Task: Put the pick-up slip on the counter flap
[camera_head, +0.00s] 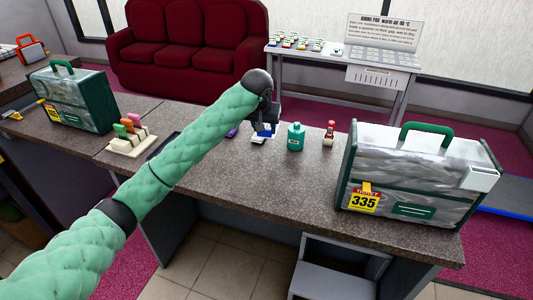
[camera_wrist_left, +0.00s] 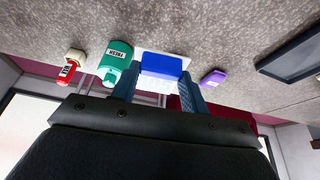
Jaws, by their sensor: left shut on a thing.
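My left gripper (camera_head: 264,126) reaches over the grey speckled counter (camera_head: 230,180) and points down near its far edge. In the left wrist view its two fingers (camera_wrist_left: 158,88) are shut on a blue block (camera_wrist_left: 161,63) with a flat white piece (camera_wrist_left: 186,60) behind it. This looks like the pick-up slip with a blue grip, low over or on the counter; I cannot tell whether it touches. A seam crosses the counter at the left; I cannot tell for sure which section is the flap. My right gripper is not in view.
Close by stand a teal ink bottle (camera_head: 296,137), a red-topped stamp (camera_head: 329,134) and a purple item (camera_wrist_left: 213,77). A bagged comforter tagged 335 (camera_head: 415,178) stands right, another (camera_head: 72,98) left beside a stamp rack (camera_head: 130,137). The counter's front middle is clear.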

